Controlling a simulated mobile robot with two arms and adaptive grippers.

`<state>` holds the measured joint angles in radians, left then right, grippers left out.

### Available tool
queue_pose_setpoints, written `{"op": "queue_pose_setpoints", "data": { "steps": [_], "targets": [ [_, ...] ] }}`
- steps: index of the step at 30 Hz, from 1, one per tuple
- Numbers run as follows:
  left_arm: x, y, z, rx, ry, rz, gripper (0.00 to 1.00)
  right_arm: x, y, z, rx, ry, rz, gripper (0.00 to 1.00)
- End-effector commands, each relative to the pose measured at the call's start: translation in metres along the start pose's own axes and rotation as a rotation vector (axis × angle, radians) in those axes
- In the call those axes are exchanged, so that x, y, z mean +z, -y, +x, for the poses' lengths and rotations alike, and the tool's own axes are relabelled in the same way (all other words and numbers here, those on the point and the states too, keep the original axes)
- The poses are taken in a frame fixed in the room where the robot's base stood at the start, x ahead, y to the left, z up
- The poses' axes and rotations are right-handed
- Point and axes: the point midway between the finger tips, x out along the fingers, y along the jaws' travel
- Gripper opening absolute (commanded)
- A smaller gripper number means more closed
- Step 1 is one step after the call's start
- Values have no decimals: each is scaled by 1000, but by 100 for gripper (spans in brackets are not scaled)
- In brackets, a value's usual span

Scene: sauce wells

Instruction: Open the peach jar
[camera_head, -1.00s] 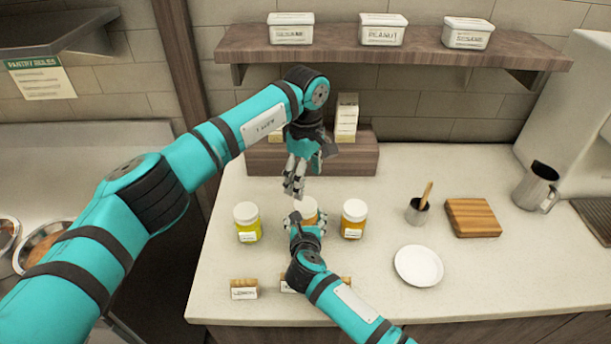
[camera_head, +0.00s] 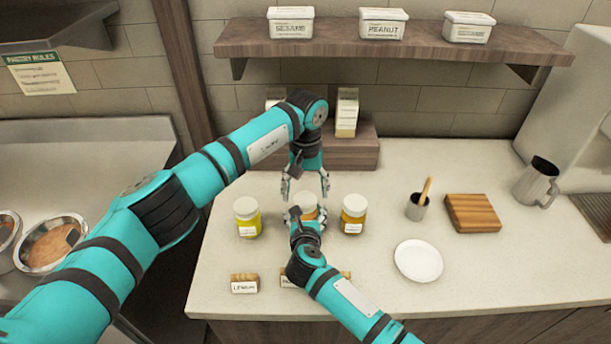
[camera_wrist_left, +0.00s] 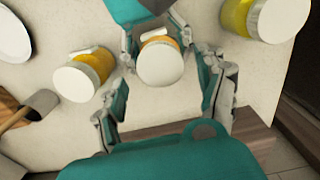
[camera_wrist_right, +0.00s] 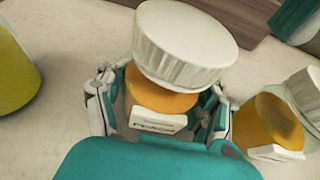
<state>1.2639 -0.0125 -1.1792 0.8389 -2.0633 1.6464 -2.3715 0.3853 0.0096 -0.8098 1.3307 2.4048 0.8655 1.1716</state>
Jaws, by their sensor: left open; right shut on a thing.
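The peach jar (camera_wrist_right: 162,101) has orange contents, a small label reading "PEACH" and a white lid (camera_wrist_right: 186,45). It is the middle jar of the row on the counter. My right gripper (camera_wrist_right: 160,115) is shut around its body, below the lid. In the head view my right gripper (camera_head: 306,222) hides most of the jar. My left gripper (camera_head: 306,186) is open and empty, pointing down above and slightly behind the jar. In the left wrist view the white lid (camera_wrist_left: 159,64) lies between the spread fingers of my left gripper (camera_wrist_left: 165,90). The lid is on the jar.
A yellow jar (camera_head: 247,218) stands to the left and an amber jar (camera_head: 353,215) to the right, both lidded and close by. A wooden riser (camera_head: 350,153) is behind. A white plate (camera_head: 418,261), wooden block (camera_head: 472,213) and small cup (camera_head: 417,207) are on the right.

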Motion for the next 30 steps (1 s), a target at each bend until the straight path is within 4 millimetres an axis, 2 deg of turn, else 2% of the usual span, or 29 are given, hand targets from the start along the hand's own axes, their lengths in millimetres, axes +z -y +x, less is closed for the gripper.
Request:
{"op": "queue_pose_setpoints", "data": {
  "steps": [3,6,16,30],
  "targets": [
    [0,0,15,2,2,-2,73,2,0,0,1,2,0,0],
    [0,0,22,1,0,-1,73,2,0,0,1,2,0,0],
    [0,0,26,1,-1,-2,73,1,0,0,1,2,0,0],
    [0,0,26,0,-1,-2,13,1,0,0,1,2,0,0]
  ]
}}
